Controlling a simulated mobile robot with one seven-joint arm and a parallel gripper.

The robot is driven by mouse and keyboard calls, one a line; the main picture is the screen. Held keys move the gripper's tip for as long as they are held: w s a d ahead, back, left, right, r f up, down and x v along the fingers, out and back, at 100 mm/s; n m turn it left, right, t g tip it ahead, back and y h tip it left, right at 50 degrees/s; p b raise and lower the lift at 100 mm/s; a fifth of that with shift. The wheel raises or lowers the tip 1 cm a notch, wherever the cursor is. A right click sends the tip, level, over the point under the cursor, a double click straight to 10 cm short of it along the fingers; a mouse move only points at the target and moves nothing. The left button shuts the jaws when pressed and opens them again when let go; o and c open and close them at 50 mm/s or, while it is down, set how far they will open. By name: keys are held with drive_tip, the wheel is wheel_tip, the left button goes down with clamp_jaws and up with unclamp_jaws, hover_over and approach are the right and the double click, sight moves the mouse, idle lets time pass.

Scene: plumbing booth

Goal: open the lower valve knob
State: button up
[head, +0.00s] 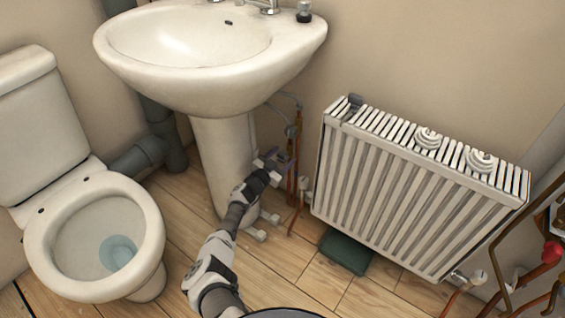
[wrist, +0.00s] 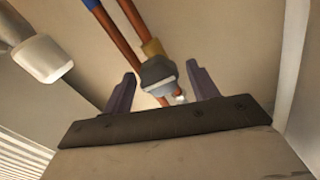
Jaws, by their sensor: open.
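Two copper pipes (wrist: 122,38) run down the wall behind the sink pedestal; they also show in the head view (head: 291,185). In the wrist view a grey valve knob (wrist: 158,72) sits on one pipe, below a brass fitting (wrist: 152,48). My gripper (head: 273,160) reaches in beside the pedestal in the head view and hides part of the pipes. In the wrist view its two fingers (wrist: 162,90) are apart, with the knob between and just beyond their tips. I cannot tell whether either finger touches it.
The sink pedestal (head: 226,165) stands close left of my gripper. The radiator (head: 400,190) is to the right, with a pale valve (head: 306,197) at its lower left corner; a white fitting (wrist: 42,58) shows left in the wrist view. The toilet (head: 150,225) stands far left.

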drive_tip(key=shift+w+d, duration=0.15)
drive_tip(key=shift+w, duration=0.1)
drive_tip(key=shift+c, duration=0.3)
drive_tip(key=c, duration=0.9)
drive_tip(key=shift+c, duration=0.2)
drive_tip(key=shift+r+n, duration=0.1)
drive_tip(key=shift+n, duration=0.2)
drive_tip(key=shift+n+p, duration=0.65)
drive_tip(key=shift+n, duration=0.35)
drive_tip(key=n+p, duration=0.1)
drive_tip(key=n, duration=0.5)
drive_tip(key=n+p, duration=0.1)
drive_tip(key=n, duration=0.2)
drive_tip(key=shift+w+a+n, duration=0.1)
drive_tip(key=shift+a+n, duration=0.1)
drive_tip(key=shift+n, duration=0.2)
drive_tip(key=shift+f, duration=0.2)
